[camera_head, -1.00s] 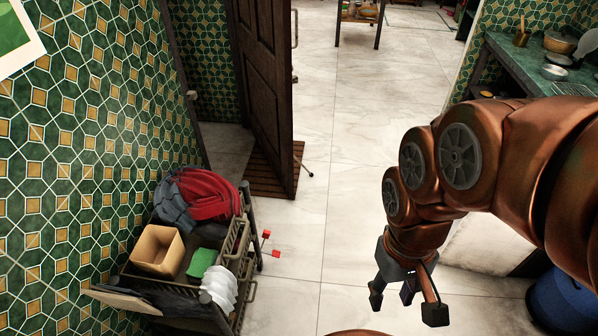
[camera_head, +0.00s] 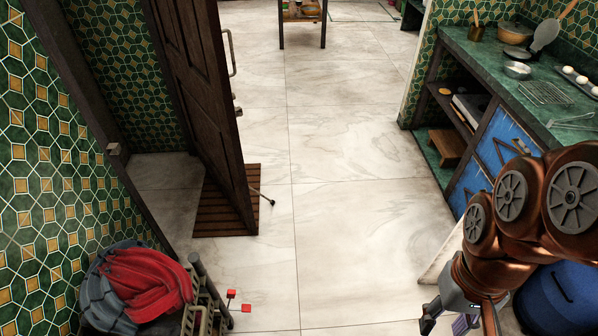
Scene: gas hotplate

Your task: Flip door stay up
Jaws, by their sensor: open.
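A dark brown door (camera_head: 205,95) stands open at the left of the head view. The door stay (camera_head: 262,195) is a thin dark rod near the door's bottom edge. It slants down to the floor and ends in a small dark tip. My gripper (camera_head: 458,322) is at the bottom right, open and empty, partly cut off by the lower edge. It is far from the door stay, with bare floor between them.
A slatted brown mat (camera_head: 213,205) lies under the door. A green counter (camera_head: 510,85) with pans runs along the right. The pale floor (camera_head: 350,160) between is clear.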

